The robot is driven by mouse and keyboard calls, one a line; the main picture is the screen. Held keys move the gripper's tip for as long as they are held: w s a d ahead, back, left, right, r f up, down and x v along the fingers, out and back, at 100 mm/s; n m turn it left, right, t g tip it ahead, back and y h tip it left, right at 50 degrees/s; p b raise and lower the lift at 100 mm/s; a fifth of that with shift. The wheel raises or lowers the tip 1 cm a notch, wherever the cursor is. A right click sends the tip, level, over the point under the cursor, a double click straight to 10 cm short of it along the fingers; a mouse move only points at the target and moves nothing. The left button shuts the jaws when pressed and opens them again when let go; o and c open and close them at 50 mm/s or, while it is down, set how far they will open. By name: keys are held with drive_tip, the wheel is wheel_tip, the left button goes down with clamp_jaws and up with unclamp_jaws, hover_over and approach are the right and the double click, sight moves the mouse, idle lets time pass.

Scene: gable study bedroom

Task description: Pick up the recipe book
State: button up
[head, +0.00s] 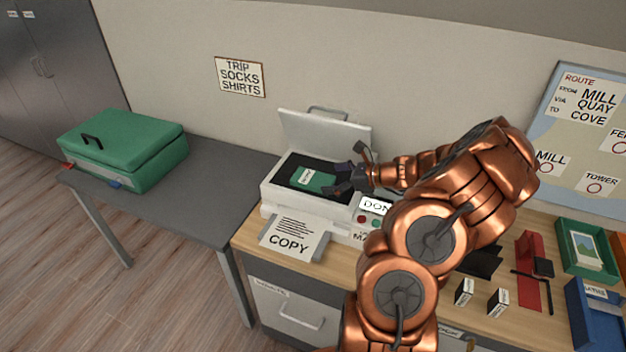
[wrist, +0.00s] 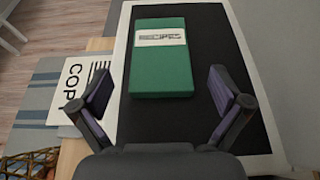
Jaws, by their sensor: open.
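The recipe book is a small green book (head: 314,181) with a white label, lying flat on the dark glass of a white copier (head: 272,193) whose lid is raised. The label's words are too blurred to read surely. In the wrist view the green book (wrist: 158,72) lies ahead of the fingertips and roughly centred between them. My gripper (wrist: 160,90) is open and empty, with its two dark fingers spread wider than the book. In the head view my gripper (head: 343,178) is at the book's right side, over the copier.
A sheet marked COPY (head: 294,239) sticks out of the copier's front. The raised copier lid (head: 325,137) stands behind. A green suitcase (head: 125,147) is on the grey table at left. Small boxes, trays and a red stapler-like item (head: 533,262) lie at right.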

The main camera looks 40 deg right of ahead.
sight(314, 178)
drive_tip(key=p+x, duration=0.1)
drive_tip(key=x, duration=0.2)
drive_tip(key=shift+w+a+p, duration=0.25)
drive_tip(key=shift+w+p, duration=0.1)
drive_tip(key=shift+w, duration=0.05)
drive_tip(key=shift+w+a+f, duration=0.25)
drive_tip(key=shift+w+f, duration=0.05)
drive_tip(key=shift+w, duration=0.2)
drive_tip(key=c, duration=1.3)
